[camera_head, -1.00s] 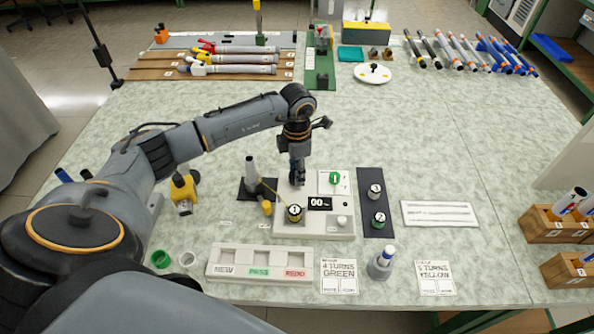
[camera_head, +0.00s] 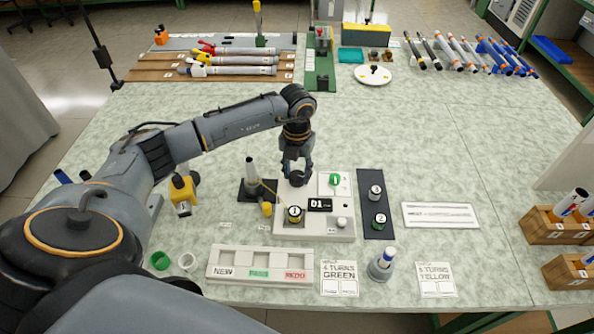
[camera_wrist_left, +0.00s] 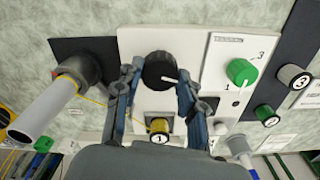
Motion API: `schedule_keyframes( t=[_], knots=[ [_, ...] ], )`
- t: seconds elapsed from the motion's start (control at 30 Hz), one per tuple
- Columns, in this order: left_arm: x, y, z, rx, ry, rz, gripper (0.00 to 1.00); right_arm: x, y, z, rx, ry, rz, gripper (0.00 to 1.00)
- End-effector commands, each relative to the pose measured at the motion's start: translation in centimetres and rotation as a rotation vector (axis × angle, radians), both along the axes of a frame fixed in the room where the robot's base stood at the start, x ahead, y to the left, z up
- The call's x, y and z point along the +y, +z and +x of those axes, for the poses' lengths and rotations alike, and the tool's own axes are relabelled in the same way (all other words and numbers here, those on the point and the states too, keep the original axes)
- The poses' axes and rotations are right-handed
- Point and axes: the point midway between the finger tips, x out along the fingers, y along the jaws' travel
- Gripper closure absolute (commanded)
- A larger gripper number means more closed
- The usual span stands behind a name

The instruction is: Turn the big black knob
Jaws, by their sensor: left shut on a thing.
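My left gripper (camera_head: 297,179) points down at the back left of a white panel (camera_head: 315,231). In the left wrist view its two fingers (camera_wrist_left: 154,93) stand on either side of the big black knob (camera_wrist_left: 158,70), which has a white pointer line toward the right. The gripper is shut on this knob. In the head view the gripper mostly hides the knob. A black display (camera_head: 320,204) on the panel reads about "01". A green knob (camera_head: 335,179) sits on a white plate to the right, also seen in the wrist view (camera_wrist_left: 241,72). My right gripper is not in view.
A capped part marked 1 (camera_head: 295,215) and a white button (camera_head: 342,222) are at the panel's front. A grey holder with a pale rod (camera_head: 252,172) stands left. A dark strip (camera_head: 377,174) with two numbered parts lies right. A labelled tray (camera_head: 260,261) lies in front.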

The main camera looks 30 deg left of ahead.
Motion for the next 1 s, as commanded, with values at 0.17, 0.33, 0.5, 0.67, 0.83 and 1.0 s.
schedule_keyframes(
  t=[0.17,0.33,0.5,0.67,0.83,1.0],
  knots=[
    [0.0,0.1,0.0,-0.001,0.167,0.001,0.92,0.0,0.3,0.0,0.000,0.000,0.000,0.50],
    [0.1,0.1,0.0,-0.002,0.329,0.002,0.92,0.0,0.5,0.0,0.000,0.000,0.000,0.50],
    [0.1,0.2,0.1,-0.002,0.491,0.001,0.92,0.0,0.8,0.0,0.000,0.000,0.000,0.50],
    [0.1,0.2,0.0,-0.001,0.643,0.000,0.92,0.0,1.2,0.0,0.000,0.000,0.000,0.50],
    [0.0,0.2,0.1,-0.001,0.804,0.000,0.92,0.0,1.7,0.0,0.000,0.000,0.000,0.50],
    [0.0,0.2,0.1,-0.002,0.961,-0.001,0.92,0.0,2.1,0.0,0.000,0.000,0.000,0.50]
  ],
)
